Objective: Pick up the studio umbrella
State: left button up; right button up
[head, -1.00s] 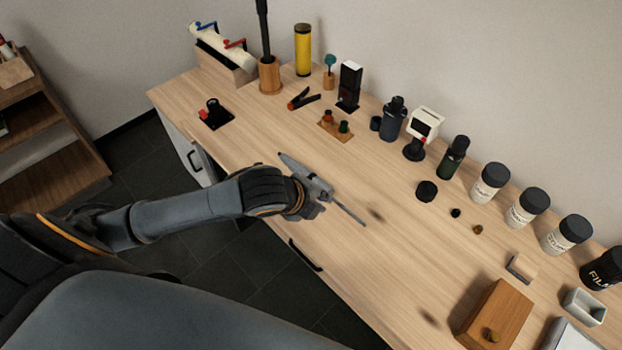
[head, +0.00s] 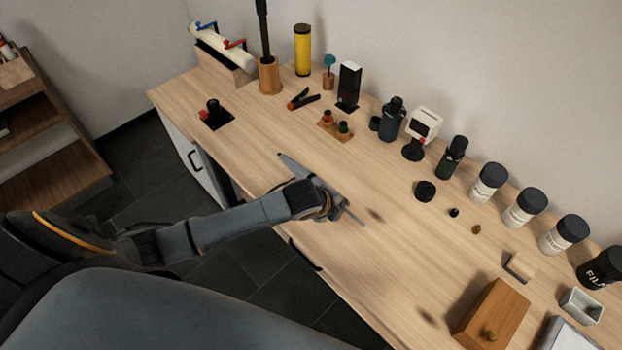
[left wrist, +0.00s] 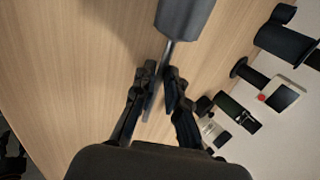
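The studio umbrella is a grey folded umbrella (head: 298,166) with a thin shaft, at the middle of the wooden table near its front edge. My left gripper (head: 337,203) is over its shaft and hides part of it. In the left wrist view the grey umbrella body (left wrist: 184,18) is at the top, and its shaft runs down to the narrow gap between my left fingertips (left wrist: 160,88). The fingers are close together on either side of the shaft. I cannot tell whether they press on it. My right gripper is not in view.
A black rod in a wooden holder (head: 270,76), a yellow cylinder (head: 303,50) and several bottles and jars (head: 487,184) line the back of the table (head: 395,265). A wooden box (head: 492,318) stands at the right. The table around the umbrella is mostly clear.

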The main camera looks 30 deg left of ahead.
pick_arm(q)
jog(key=shift+w+f, duration=0.1)
grip_shut()
